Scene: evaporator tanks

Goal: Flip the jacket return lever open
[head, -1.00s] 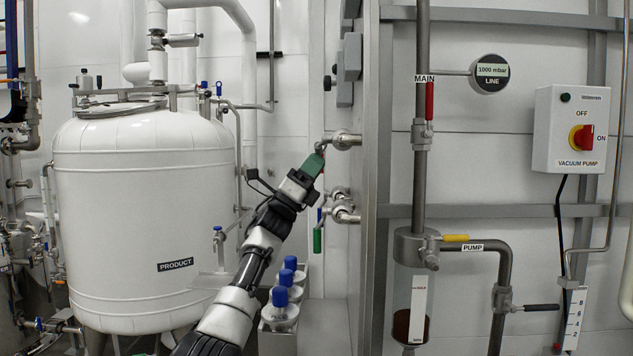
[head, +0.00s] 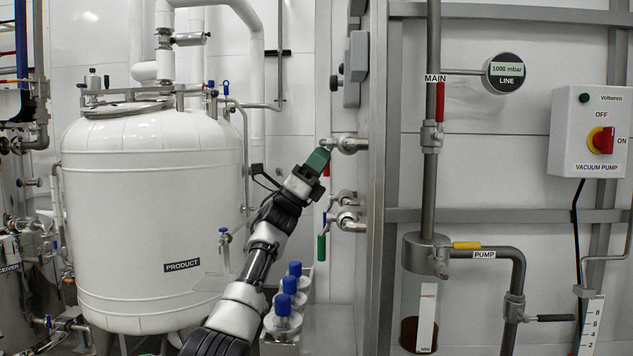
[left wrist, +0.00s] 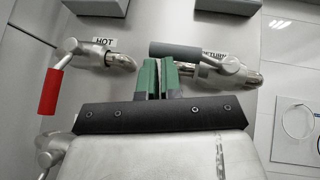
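In the left wrist view, the return lever has a grey handle (left wrist: 188,50) on a metal valve, with its label partly hidden by the handle. The handle lies roughly level in that picture, just beyond my fingertips. My left gripper (left wrist: 161,64) has green fingers side by side with only a thin gap and nothing seen between them. Whether they touch the handle I cannot tell. In the head view the left gripper (head: 318,160) is close to the upper wall valve (head: 350,145); the grey handle is not clear there.
A red-handled lever (left wrist: 49,92) labelled HOT is beside the fingers. Below in the head view hangs a green handle (head: 322,247).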

